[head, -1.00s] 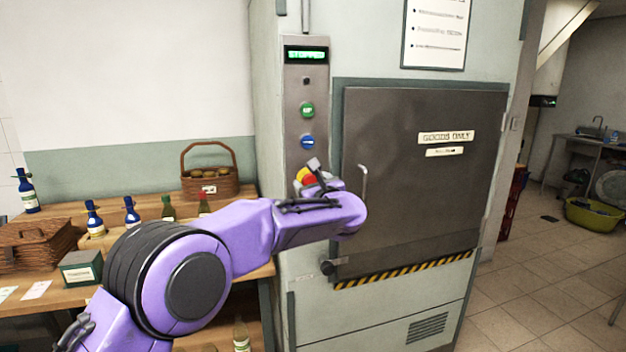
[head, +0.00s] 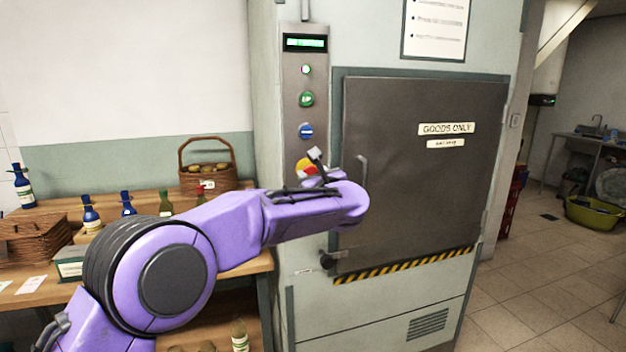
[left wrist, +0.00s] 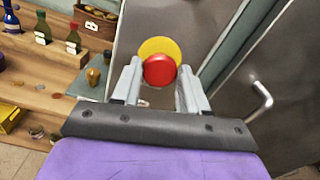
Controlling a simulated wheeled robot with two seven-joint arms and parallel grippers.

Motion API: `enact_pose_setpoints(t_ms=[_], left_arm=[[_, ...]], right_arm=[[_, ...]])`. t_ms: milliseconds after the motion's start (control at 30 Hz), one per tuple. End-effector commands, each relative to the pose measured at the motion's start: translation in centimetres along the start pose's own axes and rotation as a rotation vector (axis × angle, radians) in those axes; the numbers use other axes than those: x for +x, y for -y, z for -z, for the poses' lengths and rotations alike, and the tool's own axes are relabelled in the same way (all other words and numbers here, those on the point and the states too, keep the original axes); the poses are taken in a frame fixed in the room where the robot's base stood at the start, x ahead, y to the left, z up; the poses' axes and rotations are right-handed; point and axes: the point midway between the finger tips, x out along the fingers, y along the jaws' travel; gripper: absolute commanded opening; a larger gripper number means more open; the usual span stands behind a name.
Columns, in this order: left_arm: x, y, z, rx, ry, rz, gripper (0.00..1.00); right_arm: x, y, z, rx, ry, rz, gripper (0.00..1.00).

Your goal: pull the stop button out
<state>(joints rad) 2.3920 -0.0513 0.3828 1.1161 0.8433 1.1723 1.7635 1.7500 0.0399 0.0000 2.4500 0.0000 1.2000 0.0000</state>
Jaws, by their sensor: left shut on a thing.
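The red stop button (left wrist: 159,70) sits in front of a round yellow plate (left wrist: 160,48) on the steel control panel (head: 291,100). In the head view the red and yellow of the button (head: 303,168) show only partly, behind my left gripper (head: 315,163). In the left wrist view the two fingers of my left gripper (left wrist: 160,84) stand on either side of the red button, and the gripper is shut on it. My right gripper is in neither view.
Above the stop button are a blue button (head: 306,131), a green button (head: 306,99), a lit green lamp (head: 305,69) and a green display (head: 305,43). The grey hoist door (head: 420,180) with its handle is close on the right. A wooden table (head: 262,262) with bottles and baskets stands left.

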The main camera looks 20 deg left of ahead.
Motion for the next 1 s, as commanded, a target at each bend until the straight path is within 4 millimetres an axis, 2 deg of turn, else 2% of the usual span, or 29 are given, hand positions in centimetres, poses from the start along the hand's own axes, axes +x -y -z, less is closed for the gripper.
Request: enact_pose_setpoints(t_ms=[33,100,433,567,800,1000], left_arm=[[-0.1,0.0,0.3,0.002,-0.006,0.0,0.53],[-0.1,0.0,0.3,0.002,-0.006,0.0,0.69],[-0.6,0.0,0.3,0.001,-0.004,0.001,0.69],[-3.0,0.0,0.6,0.001,-0.002,0.004,0.69],[-8.6,0.0,0.5,0.0,-0.002,0.003,0.69],[-10.7,0.0,0.2,0.002,-0.003,0.001,0.69]], right_arm=[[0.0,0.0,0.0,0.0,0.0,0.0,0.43],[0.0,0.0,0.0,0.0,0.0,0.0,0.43],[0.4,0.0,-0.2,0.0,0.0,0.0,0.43],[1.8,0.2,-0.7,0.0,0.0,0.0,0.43],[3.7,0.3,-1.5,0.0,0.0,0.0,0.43],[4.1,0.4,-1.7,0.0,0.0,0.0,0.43]])
